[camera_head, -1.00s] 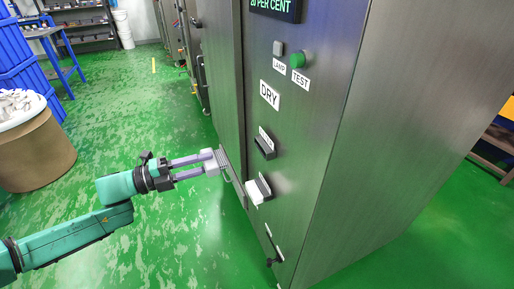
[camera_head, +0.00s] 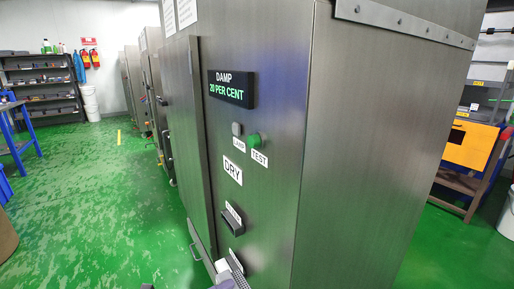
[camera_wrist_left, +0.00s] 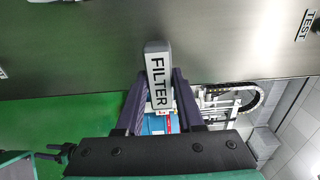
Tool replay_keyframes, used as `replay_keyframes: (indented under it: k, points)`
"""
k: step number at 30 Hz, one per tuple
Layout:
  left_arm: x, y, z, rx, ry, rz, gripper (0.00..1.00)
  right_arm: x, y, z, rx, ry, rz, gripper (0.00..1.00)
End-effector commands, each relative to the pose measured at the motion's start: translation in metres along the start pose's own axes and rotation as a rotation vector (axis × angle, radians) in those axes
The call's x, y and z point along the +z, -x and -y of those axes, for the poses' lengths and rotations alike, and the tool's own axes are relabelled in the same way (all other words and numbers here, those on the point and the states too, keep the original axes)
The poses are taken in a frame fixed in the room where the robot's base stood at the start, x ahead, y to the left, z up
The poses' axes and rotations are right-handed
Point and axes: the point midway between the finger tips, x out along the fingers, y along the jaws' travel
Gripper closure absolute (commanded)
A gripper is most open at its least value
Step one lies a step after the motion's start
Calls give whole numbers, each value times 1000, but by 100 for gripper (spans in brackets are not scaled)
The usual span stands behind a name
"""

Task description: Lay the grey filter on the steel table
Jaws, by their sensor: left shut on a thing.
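My left gripper (camera_wrist_left: 158,84) is shut on the pale grey handle of the filter (camera_wrist_left: 157,62), marked FILTER, in the left wrist view. The handle stands between its two dark fingers, and the brushed steel cabinet face lies beyond. In the head view only a small part of the gripper shows at the bottom edge, low by the cabinet front, and the filter is largely out of frame there. I cannot make out a steel table in either view. My right gripper is not in view.
The steel cabinet (camera_head: 275,190) fills the middle, with a display (camera_head: 231,89) reading damp 20 per cent, a green button (camera_head: 254,140) and a black handle (camera_head: 232,220). Green floor (camera_head: 90,200) is open at left. An orange-fronted bench (camera_head: 470,145) stands at right.

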Motion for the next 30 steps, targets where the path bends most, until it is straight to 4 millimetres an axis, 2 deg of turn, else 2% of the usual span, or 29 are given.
replay_keyframes:
  k: [1, 5, 12, 21, 24, 30]
  points:
    - [-9, 0, 2, -5, 11, 38, 100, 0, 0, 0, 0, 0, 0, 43]
    - [-15, 8, 6, -3, 12, 178, 100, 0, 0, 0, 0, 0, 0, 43]
    - [-1, 50, 2, 4, 7, 475, 100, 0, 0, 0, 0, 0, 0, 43]
    - [13, 104, -12, 4, 4, 721, 100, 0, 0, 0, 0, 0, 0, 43]
    - [17, 106, 18, 2, 1, 736, 100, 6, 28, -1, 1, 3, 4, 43]
    - [24, 112, 49, -2, 8, 810, 100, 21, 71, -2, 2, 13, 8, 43]
